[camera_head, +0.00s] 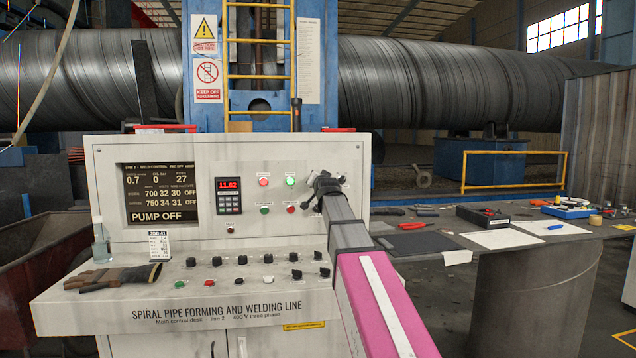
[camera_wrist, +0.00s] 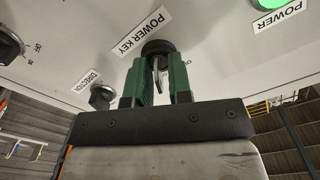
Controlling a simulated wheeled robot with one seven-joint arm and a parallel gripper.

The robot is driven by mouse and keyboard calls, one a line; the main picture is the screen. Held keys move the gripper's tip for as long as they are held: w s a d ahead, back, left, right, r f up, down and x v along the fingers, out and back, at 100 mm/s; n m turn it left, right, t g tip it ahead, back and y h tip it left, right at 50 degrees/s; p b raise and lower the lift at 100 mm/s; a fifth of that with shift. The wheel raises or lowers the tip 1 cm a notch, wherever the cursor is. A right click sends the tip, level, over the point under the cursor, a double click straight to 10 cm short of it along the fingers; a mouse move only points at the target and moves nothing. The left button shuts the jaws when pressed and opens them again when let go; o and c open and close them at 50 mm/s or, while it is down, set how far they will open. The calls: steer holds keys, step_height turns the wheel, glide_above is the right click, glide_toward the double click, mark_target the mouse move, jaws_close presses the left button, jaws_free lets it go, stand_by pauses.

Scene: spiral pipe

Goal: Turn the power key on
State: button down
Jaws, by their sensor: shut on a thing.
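The upright panel has a display reading PUMP OFF (camera_head: 158,216) and a red keypad readout (camera_head: 228,184). Gloves (camera_head: 115,277) and several knobs are on the desk ledge. A side table (camera_head: 480,243) with tools and papers stands at right.

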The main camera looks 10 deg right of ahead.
steer(key=shift+m, duration=0.3)
steer(key=c, duration=1.3)
jaws_free()
steer(key=shift+s, duration=0.1)
steer(key=s, duration=1)
steer(key=shift+s, duration=0.35)
